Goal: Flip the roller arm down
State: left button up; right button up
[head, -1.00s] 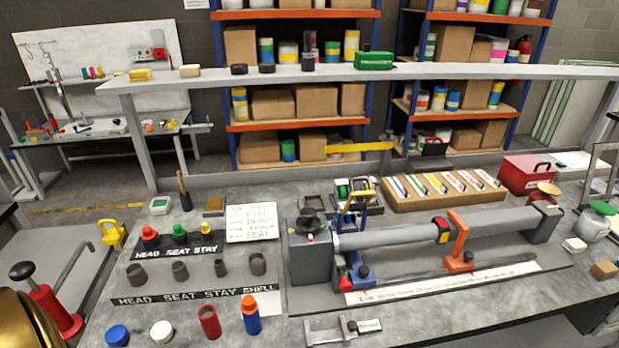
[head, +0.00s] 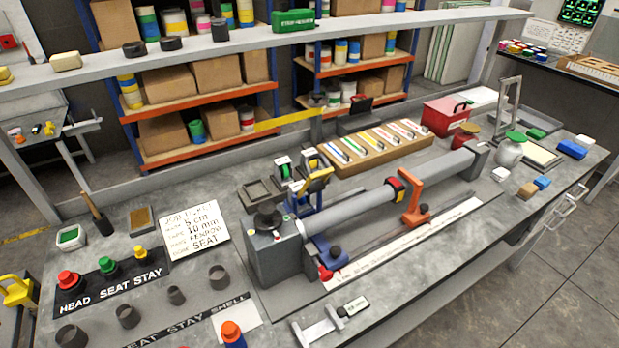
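The bench fixture has a grey motor-like box (head: 277,256) at its left end and a long grey tube (head: 350,209) running to an end block (head: 466,165). At the tube's left part, a blue frame (head: 301,224) carries a raised piece with a yellow bar (head: 316,182) above the tube; this looks like the roller arm, standing up. An orange bracket (head: 417,200) stands at the tube farther right, beside a red-and-black band (head: 397,190). Neither of my grippers shows in the head view.
A job ticket (head: 193,228) lies left of the fixture. Red, green and yellow buttons sit on the HEAD SEAT STAY strip (head: 110,281), with several dark cups nearby. A wooden marker rack (head: 365,153) and red toolbox (head: 444,115) stand behind.

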aim_at(311, 188)
jog(key=u, duration=2.2)
jog(key=k+l, duration=1.2)
jog(key=l+u, duration=0.05)
jog(key=l, duration=0.05)
